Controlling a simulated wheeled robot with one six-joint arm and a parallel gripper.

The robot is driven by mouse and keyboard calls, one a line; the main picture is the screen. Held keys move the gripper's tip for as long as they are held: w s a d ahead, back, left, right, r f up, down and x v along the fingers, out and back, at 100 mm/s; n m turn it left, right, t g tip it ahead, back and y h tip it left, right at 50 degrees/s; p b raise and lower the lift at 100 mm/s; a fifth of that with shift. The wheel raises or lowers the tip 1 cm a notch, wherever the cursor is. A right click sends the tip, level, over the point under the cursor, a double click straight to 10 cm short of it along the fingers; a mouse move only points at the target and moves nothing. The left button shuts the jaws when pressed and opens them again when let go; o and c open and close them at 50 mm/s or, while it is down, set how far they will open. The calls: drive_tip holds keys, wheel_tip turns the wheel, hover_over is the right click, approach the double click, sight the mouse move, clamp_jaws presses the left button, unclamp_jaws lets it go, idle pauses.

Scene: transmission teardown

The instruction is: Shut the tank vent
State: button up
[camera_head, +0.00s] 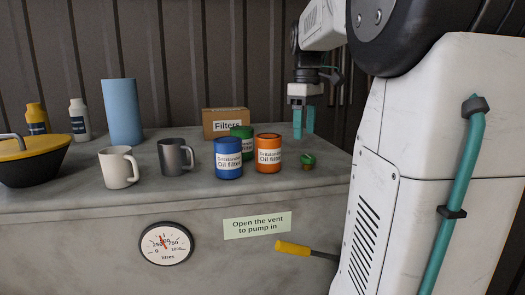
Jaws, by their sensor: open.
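A small green knob on a brass-coloured base (308,161) stands near the right edge of the grey tank's top (215,192); it looks like the tank vent. I cannot tell from its look whether it is open or shut. My gripper (304,135) points down behind it, with two teal fingers apart and nothing visible between them. A green sign (257,226) on the tank front reads "Open the vent to pump in". A yellow-handled lever (292,248) sticks out below the sign.
An orange can (268,154), blue can (228,160) and green can (246,132) stand left of the knob, near a "Filters" box (222,115). Farther left are a dark mug (173,158), a white mug (116,170) and a blue cylinder (122,108). A litre gauge (166,243) is on the front.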

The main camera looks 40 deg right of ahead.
sight(308, 156)
drive_tip(key=shift+d+r, duration=0.1)
drive_tip(key=shift+d, duration=0.8)
drive_tip(key=shift+s+d+f, duration=0.1)
drive_tip(key=shift+d+f, duration=0.05)
drive_tip(key=shift+f, duration=0.05)
wheel_tip(308, 156, down, 7)
drive_tip(key=shift+f, duration=0.1)
drive_tip(key=shift+c, duration=0.4)
drive_tip(key=c, duration=0.9)
